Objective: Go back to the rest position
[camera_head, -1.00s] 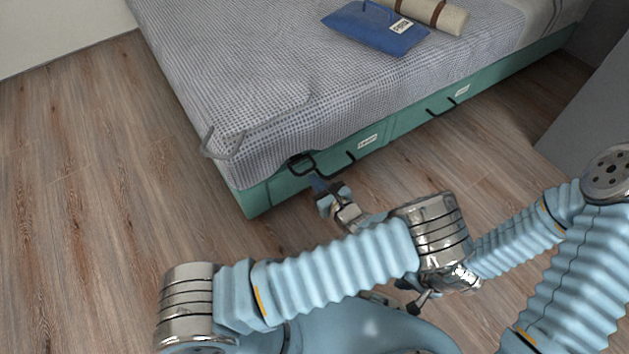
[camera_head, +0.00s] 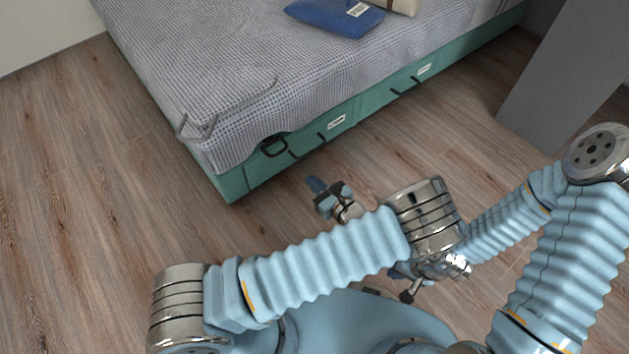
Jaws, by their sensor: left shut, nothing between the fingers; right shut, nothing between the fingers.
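My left gripper (camera_head: 317,187) is shut and empty. It is over the wooden floor, in front of the bed's green base and apart from it. My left arm (camera_head: 320,262) crosses the view from the lower left and hides part of the wrist behind it. My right arm (camera_head: 500,225) comes in from the right and bends in towards the middle. My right gripper (camera_head: 408,292) is low in the middle, close to my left arm, partly hidden, and shut with nothing held.
The bed (camera_head: 190,70) has a grey checked cover and a green base (camera_head: 360,117) with dark handles. A blue cushion (camera_head: 335,16) lies on it. A grey panel (camera_head: 565,80) stands at the right. The wooden floor (camera_head: 85,200) is clear at the left.

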